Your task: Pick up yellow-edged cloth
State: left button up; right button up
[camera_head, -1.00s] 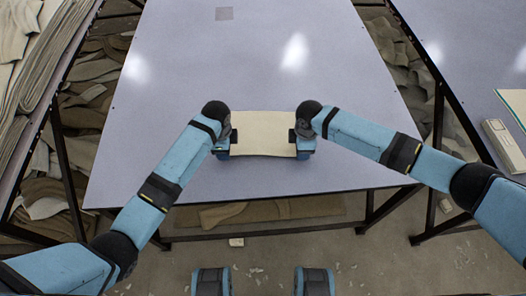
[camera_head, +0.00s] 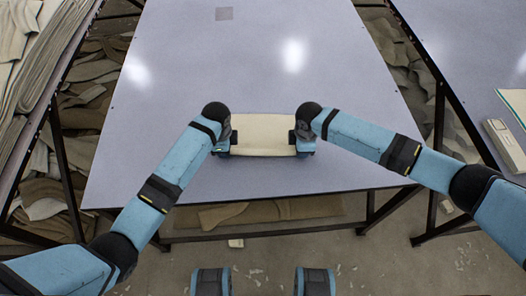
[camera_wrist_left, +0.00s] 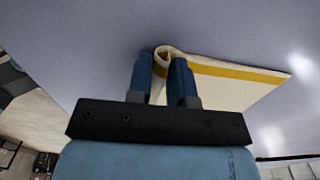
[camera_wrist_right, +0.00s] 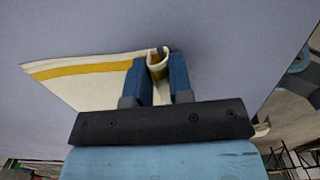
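The cream cloth (camera_head: 262,134) spans between my two grippers in the head view, near the table's front edge. Its yellow stripe shows along one edge in the left wrist view (camera_wrist_left: 235,85) and the right wrist view (camera_wrist_right: 90,80). My left gripper (camera_wrist_left: 165,75) is shut on one end of the cloth, which curls up between the fingers. My right gripper (camera_wrist_right: 157,75) is shut on the other end, folded between its fingers. In the head view the fingertips are largely hidden by the wrists.
Another table (camera_head: 480,60) at the right bears a pale box (camera_head: 504,146). Stacked fabric (camera_head: 30,60) lies at the left.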

pick_arm(q)
grip_shut()
pick_arm(e)
jog(key=shift+f, duration=0.1)
jog(key=shift+c, duration=1.4)
